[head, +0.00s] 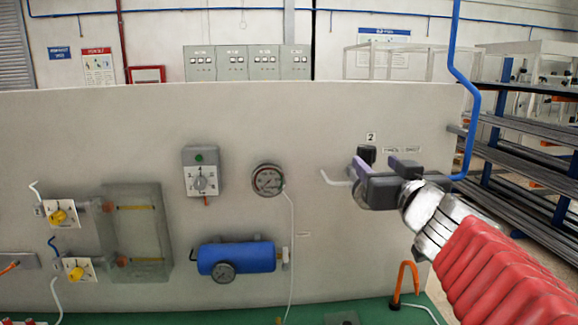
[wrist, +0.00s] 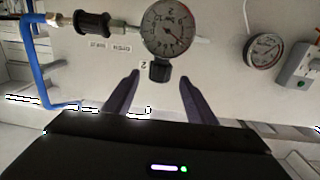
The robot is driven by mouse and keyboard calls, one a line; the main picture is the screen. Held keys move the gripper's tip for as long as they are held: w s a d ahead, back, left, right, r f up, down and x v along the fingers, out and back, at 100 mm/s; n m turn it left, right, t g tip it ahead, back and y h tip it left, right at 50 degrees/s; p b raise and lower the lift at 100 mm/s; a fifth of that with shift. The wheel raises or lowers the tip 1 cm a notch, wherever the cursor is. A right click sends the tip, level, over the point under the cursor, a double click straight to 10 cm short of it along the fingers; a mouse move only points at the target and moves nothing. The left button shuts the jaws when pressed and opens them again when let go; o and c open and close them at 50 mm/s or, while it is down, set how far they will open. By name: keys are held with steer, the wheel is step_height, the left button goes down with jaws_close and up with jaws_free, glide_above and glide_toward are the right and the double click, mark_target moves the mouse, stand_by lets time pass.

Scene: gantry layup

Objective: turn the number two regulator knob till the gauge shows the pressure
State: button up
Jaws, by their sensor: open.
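The number two regulator's black knob (wrist: 159,70) shows in the wrist view beside a "2" label, with the regulator's round white gauge (wrist: 168,27) directly above it in the picture. The gauge has a dark needle, but its reading is too small to tell. In the head view the knob (head: 367,154) shows just below the "2" label, and my gripper hides the gauge. My gripper (head: 379,166) is open. In the wrist view its two purple fingers (wrist: 160,77) stand on either side of the knob's line, with clear gaps, and hold nothing.
A second gauge (head: 268,180) and a grey box with a dial (head: 202,172) are on the panel to the left. A blue cylinder (head: 236,257) is below them. A blue pipe (head: 470,110) runs down at the right. An orange hook-shaped part (head: 407,280) stands on the green bench.

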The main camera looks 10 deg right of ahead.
steer(key=s, duration=0.2)
steer(key=shift+s+a, duration=0.25)
steer(key=shift+s, duration=0.1)
steer(key=shift+a, duration=0.1)
steer(key=s+a+f+n+g+y, duration=0.2)
steer(key=a+f+g+y, duration=0.15)
steer(key=a+f, duration=0.45)
steer(key=s+a+f+n+g+y, duration=0.2)
steer(key=s+a+f+y, duration=0.15)
steer(key=a+f, duration=0.4)
steer(key=s+f+m+g+h, duration=0.2)
steer(key=s+f+g+h, duration=0.2)
steer(key=s+f, duration=0.8)
steer(key=g, duration=0.2)
steer(key=shift+f+g, duration=0.35)
steer(key=shift+f, duration=0.05)
steer(key=shift+d, duration=0.1)
steer(key=shift+c, duration=0.4)
